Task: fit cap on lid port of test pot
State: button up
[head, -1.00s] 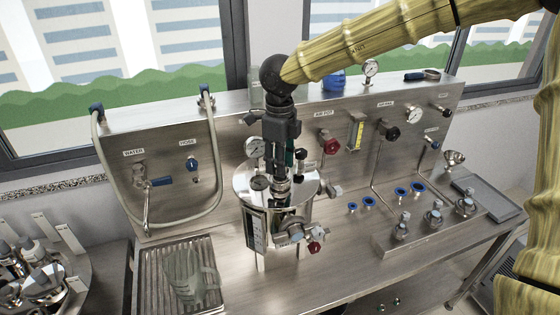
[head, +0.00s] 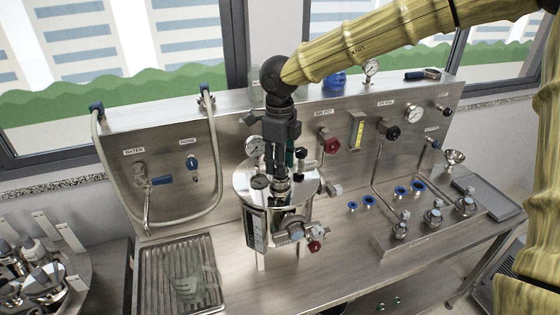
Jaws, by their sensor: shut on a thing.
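The test pot (head: 258,228) is a steel vessel standing on the bench, with a shiny round lid (head: 243,187) and fittings on top. My gripper (head: 281,184) points straight down over the middle of the lid. It is shut on a small metal piece, likely the cap (head: 281,188), right at the lid's centre. The fingers hide most of the cap and the port under it. I cannot tell whether the cap is seated on the port or just above it.
A gauge (head: 254,146) and a red knob (head: 327,143) sit close behind the pot. A valve with a red handle (head: 314,246) juts from its front. A clear jug (head: 192,279) stands on the drain grate at left. Blue rings and several small fittings lie at right.

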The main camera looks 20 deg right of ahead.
jog(key=shift+f, duration=0.55)
dwell(0.7)
dwell(0.4)
jog(key=o, duration=1.2)
jog(key=shift+o, duration=0.5)
jog(key=shift+o, duration=1.2)
jog(key=shift+r, duration=4)
